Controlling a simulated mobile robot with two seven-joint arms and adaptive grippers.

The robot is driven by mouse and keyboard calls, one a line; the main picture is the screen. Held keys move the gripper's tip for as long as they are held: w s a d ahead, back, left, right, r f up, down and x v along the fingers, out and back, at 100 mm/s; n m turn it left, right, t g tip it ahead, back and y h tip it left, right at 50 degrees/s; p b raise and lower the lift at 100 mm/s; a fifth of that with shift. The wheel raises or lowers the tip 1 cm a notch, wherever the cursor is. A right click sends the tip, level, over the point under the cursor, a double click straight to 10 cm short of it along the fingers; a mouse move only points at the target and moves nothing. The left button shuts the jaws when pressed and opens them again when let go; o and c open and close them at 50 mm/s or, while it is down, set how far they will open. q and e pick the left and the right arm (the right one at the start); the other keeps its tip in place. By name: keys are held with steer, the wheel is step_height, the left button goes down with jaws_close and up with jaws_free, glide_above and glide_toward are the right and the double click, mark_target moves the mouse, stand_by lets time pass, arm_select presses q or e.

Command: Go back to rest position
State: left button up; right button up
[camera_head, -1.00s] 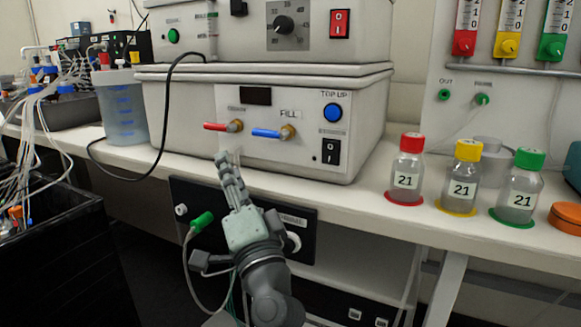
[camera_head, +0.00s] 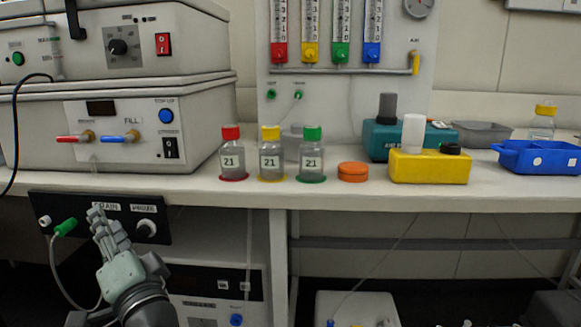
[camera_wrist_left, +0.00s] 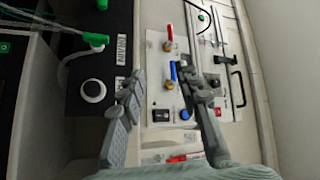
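My left gripper (camera_head: 100,212) shows at the lower left of the head view, fingers pointing up, in front of the black drain panel (camera_head: 153,212) under the bench edge. In the left wrist view the same gripper (camera_wrist_left: 163,80) has its two grey fingers apart with nothing between them. The bench machine's red valve (camera_wrist_left: 168,40) and blue valve (camera_wrist_left: 174,72) show beyond the fingertips there. The panel's green connector (camera_head: 66,227) is left of the gripper in the head view. My right gripper is in neither view.
The bench (camera_head: 240,193) carries bottles with red (camera_head: 231,158), yellow (camera_head: 269,158) and green (camera_head: 311,158) caps, an orange lid (camera_head: 353,171), a yellow box (camera_head: 430,168) and a blue tray (camera_head: 541,158). Below it, a white-topped unit (camera_head: 356,308) stands at the lower middle.

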arm_select(q)
step_height(320, 180, down, 25)
steer(key=s+a+g+h, duration=0.2)
steer(key=a+g+h, duration=0.1)
steer(key=g+h, duration=0.3)
steer(key=s+d+f+n+g+h+p, duration=0.1)
steer(key=s+d+f+g+h, duration=0.1)
steer(key=s+f, duration=0.7)
steer(key=s+d+f+n+g+h, duration=0.1)
steer(key=s+d+f+g+h, duration=0.2)
steer(key=s+f, duration=0.6)
step_height(320, 180, down, 3)
steer(key=shift+s+r+n+g+h+p, duration=0.2)
steer(key=shift+s+n+g+h+p, duration=0.15)
steer(key=shift+g+h, duration=0.55)
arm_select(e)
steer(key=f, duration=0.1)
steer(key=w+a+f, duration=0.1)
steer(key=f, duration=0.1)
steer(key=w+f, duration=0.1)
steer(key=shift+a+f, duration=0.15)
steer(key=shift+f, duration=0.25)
arm_select(q)
steer(key=shift+w, duration=0.1)
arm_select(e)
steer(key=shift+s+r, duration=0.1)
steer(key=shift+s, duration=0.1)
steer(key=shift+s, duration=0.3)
